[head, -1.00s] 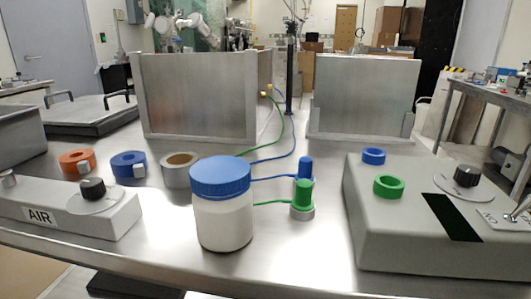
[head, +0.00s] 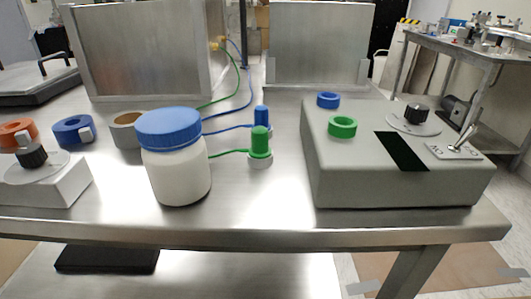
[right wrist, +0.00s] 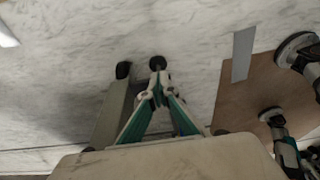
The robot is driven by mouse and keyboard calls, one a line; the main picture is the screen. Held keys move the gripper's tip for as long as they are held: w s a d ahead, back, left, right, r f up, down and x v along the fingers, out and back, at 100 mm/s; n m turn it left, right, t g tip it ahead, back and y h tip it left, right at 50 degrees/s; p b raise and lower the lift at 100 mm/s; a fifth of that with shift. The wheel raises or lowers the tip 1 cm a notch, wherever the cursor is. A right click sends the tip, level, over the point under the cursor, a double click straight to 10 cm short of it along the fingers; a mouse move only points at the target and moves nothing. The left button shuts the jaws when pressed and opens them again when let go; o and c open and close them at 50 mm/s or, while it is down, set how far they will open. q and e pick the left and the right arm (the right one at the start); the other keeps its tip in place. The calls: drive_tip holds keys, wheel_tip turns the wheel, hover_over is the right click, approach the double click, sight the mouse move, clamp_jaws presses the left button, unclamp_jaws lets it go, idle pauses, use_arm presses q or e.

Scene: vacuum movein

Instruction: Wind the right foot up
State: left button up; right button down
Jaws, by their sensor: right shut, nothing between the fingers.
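The right foot cannot be picked out with certainty. In the head view the steel table (head: 280,235) has a right front leg (head: 415,270) that runs out of the bottom edge, so its lower end is hidden. My right gripper (right wrist: 157,65) shows in the right wrist view, its teal-sided fingers together and empty over the pale floor. A grey bar (right wrist: 112,110) with a dark end lies just left of the fingers; I cannot tell what it is. Neither gripper shows in the head view.
On the table stand a blue-lidded white jar (head: 176,160), a grey box with knob (head: 400,165), green and blue plugs, tape rolls and upright metal panels. A brown board (head: 450,270) lies on the floor at right. A side table (head: 460,50) stands behind.

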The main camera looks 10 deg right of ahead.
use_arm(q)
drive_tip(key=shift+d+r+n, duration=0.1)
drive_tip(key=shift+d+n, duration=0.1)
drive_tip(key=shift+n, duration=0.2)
use_arm(e)
drive_tip(key=shift+w+a, duration=0.1)
drive_tip(key=shift+w, duration=0.65)
drive_tip(key=shift+w+r, duration=0.1)
drive_tip(key=shift+w, duration=0.35)
drive_tip(key=shift+a, duration=0.15)
drive_tip(key=shift+d, duration=0.2)
use_arm(q)
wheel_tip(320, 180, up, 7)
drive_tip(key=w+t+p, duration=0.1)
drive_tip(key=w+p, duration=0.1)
drive_tip(key=p, duration=0.1)
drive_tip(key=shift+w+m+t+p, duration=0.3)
drive_tip(key=shift+p, duration=0.1)
use_arm(e)
drive_tip(key=v, duration=0.6)
drive_tip(key=shift+a, duration=0.25)
